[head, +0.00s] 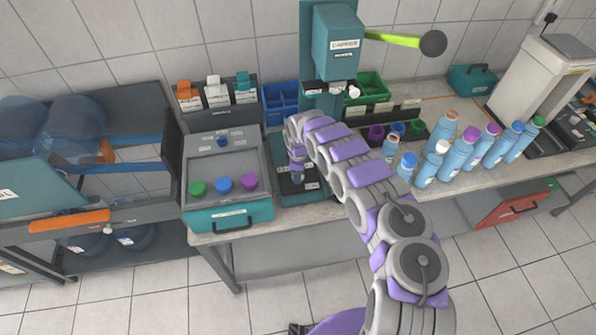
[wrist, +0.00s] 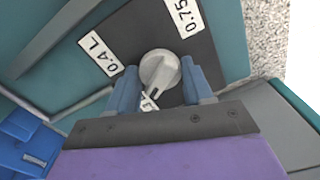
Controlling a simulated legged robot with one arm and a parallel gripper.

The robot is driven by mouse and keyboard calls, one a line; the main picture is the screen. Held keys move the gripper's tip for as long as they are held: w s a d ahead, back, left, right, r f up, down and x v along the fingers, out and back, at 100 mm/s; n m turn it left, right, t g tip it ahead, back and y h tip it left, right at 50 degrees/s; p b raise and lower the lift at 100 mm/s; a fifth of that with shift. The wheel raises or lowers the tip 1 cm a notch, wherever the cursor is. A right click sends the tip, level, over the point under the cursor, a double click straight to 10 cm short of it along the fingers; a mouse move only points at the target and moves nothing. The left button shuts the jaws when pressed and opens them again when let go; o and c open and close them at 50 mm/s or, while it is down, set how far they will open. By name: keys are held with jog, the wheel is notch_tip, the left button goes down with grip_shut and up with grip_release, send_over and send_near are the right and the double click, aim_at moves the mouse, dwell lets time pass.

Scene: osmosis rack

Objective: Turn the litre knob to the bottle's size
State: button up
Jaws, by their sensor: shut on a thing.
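The litre knob (wrist: 160,66) is a round grey-white dial on a dark plate in the wrist view. The label 0.4 L (wrist: 100,53) is at its upper left and 0.75 (wrist: 183,17) at its upper right. A third label below the knob is mostly covered and unreadable. My gripper (wrist: 161,84) has its blue-grey fingers on both sides of the knob, shut on it. In the head view my gripper (head: 298,172) is low at the teal capper (head: 338,45); the knob is hidden there. Several blue bottles (head: 459,154) stand to the right, with differently coloured caps.
A grey-teal box with green, blue and purple caps (head: 223,184) stands left of my gripper. Blue (head: 281,98) and green (head: 371,88) bins are behind. A lime lever (head: 395,39) sticks out from the capper. The bench's right front holds the bottles.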

jog(key=shift+w+r+n, duration=0.1)
jog(key=shift+w+n, duration=0.1)
jog(key=shift+n, duration=1)
jog(key=o, duration=1)
jog(key=shift+o, duration=0.2)
notch_tip(320, 180, up, 17)
jog(key=shift+p, duration=0.3)
